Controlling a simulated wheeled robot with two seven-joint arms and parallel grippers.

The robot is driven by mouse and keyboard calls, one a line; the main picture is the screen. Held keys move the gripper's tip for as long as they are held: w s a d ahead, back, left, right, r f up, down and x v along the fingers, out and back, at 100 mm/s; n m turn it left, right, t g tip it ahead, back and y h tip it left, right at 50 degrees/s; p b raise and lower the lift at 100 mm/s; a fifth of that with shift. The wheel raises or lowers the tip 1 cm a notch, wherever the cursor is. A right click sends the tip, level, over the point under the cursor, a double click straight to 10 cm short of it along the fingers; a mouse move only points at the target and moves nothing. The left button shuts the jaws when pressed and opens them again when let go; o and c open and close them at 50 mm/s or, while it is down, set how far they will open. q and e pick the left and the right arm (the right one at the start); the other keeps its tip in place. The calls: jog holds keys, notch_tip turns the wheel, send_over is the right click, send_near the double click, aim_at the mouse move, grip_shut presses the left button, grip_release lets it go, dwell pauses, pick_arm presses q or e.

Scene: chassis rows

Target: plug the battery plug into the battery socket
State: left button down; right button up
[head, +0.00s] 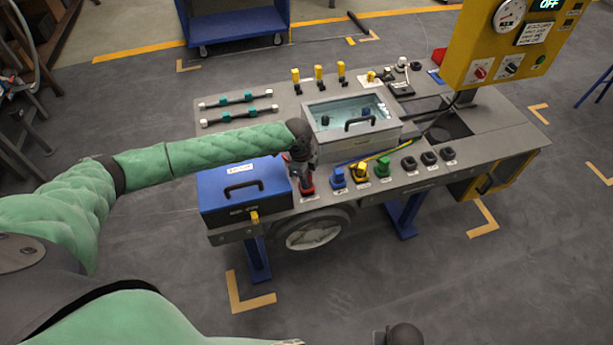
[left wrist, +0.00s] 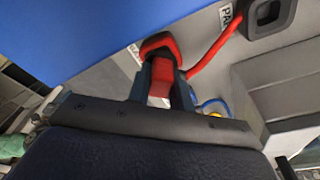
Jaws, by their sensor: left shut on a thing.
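My left gripper (head: 305,180) points down at the front edge of the bench, just right of the blue box. It is shut on a red plug (head: 308,190), which I take as the battery plug. In the left wrist view the red plug (left wrist: 158,88) sits between the two dark fingers, with a red cable running up to the right. A red-rimmed piece (left wrist: 158,42) lies at the fingertips; I cannot tell whether the plug is seated in it. No label clearly marks the battery socket.
The blue box (head: 240,191) stands close on the left, and a clear-lidded case (head: 352,125) behind. Blue (head: 338,178), yellow (head: 360,172) and green (head: 383,167) connectors and dark sockets (head: 408,163) line the front edge to the right. A yellow panel (head: 515,45) stands at the far right.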

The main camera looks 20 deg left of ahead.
pick_arm(q)
jog(key=shift+f, duration=0.45)
pick_arm(e)
jog(key=shift+f, duration=0.15)
pick_arm(q)
jog(key=c, duration=1.2)
grip_release()
jog(key=shift+o, duration=0.2)
pick_arm(e)
jog(key=shift+f, duration=2.2)
pick_arm(q)
jog(key=shift+a+r+b, duration=0.1)
jog(key=shift+r+b, duration=0.25)
jog(key=shift+r, duration=0.25)
jog(key=shift+a+r+b, duration=0.25)
jog(key=shift+r+b, duration=0.15)
jog(key=shift+r, duration=1.25)
jog(key=shift+a+r+b, duration=0.2)
jog(key=shift+r+b, duration=0.15)
jog(key=shift+r, duration=1.25)
pick_arm(e)
notch_tip(320, 180, up, 8)
jog(key=shift+w+a, duration=0.15)
jog(key=shift+w, duration=0.05)
